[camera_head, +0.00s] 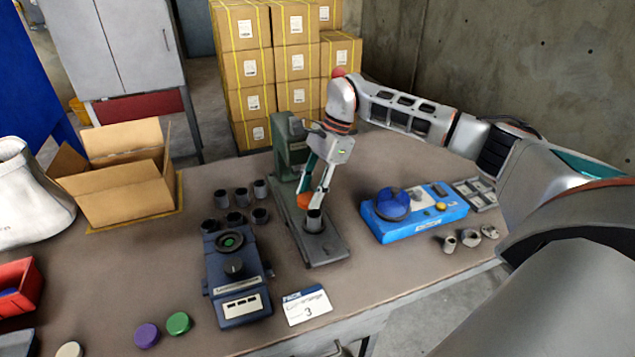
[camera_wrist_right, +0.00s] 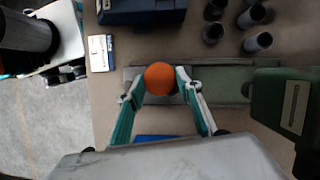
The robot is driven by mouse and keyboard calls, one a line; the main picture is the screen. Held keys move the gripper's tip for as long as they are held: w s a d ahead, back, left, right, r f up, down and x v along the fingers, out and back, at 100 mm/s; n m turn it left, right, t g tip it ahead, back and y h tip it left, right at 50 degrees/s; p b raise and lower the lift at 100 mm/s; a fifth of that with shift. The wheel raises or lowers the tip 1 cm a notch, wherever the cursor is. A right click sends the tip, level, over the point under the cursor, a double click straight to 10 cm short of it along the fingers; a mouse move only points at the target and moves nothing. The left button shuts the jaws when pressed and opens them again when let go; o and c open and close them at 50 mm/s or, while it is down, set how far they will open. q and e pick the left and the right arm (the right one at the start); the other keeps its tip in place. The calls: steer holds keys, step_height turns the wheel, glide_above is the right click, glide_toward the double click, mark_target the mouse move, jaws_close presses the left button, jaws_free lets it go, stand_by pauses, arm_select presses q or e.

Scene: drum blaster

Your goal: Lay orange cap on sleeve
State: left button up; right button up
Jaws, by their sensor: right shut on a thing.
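The orange cap (camera_head: 304,200) is between the fingers of my right gripper (camera_head: 314,197), which is shut on it. In the right wrist view the cap (camera_wrist_right: 160,78) shows as an orange disc between the fingertips (camera_wrist_right: 160,88). A dark grey sleeve (camera_head: 313,222) stands upright on the base plate of the green press (camera_head: 323,245). The cap is close above the sleeve's top, slightly to its left in the head view. I cannot tell whether they touch. In the wrist view the cap and fingers mostly hide the sleeve. My left gripper is not in view.
Several dark sleeves (camera_head: 239,197) stand left of the press. A dark blue device (camera_head: 238,280) is in front of them. A blue box with a round blue piece (camera_head: 420,225) lies to the right. Purple (camera_head: 147,335) and green (camera_head: 178,323) caps lie at the front left. An open carton (camera_head: 125,195) stands behind.

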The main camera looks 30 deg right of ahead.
steer(key=d+f+b, duration=0.1)
steer(key=f+m+b, duration=0.1)
steer(key=f, duration=0.1)
steer(key=w+d+f+m+b, duration=0.1)
steer(key=shift+d+f+t+b, duration=0.25)
steer(key=shift+d+t+b, duration=0.05)
steer(key=shift+t+b, duration=0.1)
steer(key=shift+f, duration=0.55)
steer(key=shift+p, duration=0.45)
stand_by(1.2)
steer(key=shift+f, duration=0.35)
stand_by(0.6)
steer(key=o, duration=0.8)
